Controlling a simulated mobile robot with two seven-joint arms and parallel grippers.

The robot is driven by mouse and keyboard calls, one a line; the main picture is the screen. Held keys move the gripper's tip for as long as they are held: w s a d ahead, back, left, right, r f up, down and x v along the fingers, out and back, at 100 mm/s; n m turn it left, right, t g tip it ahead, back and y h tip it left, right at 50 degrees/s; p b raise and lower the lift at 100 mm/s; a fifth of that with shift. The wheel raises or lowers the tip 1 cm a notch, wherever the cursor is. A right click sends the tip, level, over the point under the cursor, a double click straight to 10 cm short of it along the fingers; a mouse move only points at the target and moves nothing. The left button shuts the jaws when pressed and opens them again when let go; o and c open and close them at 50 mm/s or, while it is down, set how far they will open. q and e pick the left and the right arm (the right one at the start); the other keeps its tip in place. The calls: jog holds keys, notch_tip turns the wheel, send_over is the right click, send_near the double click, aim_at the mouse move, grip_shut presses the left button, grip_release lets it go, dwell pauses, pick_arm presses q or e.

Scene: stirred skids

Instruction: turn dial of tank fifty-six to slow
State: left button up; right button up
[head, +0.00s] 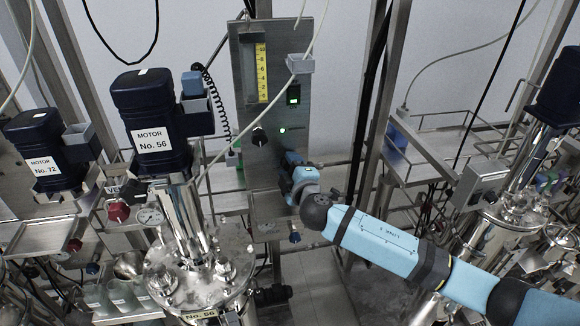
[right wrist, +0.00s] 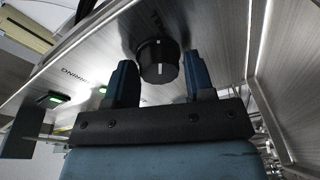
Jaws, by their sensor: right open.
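Tank fifty-six (head: 235,270) is the steel vessel at the lower left, marked "No. 56". My right gripper (head: 288,170) is in front of the panel, low and right of that dial. In the right wrist view, my right gripper (right wrist: 161,70) is open, with a black dial (right wrist: 158,58) showing in the gap between its fingers. That dial has a white mark; contact cannot be told. My left gripper is out of view.
Motor No. 72 (head: 42,155) stands at the far left. Another steel tank (head: 510,215) stands at the right. Cables hang near the panel.

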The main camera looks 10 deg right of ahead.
jog(key=c, duration=0.6)
jog(key=shift+c, duration=0.2)
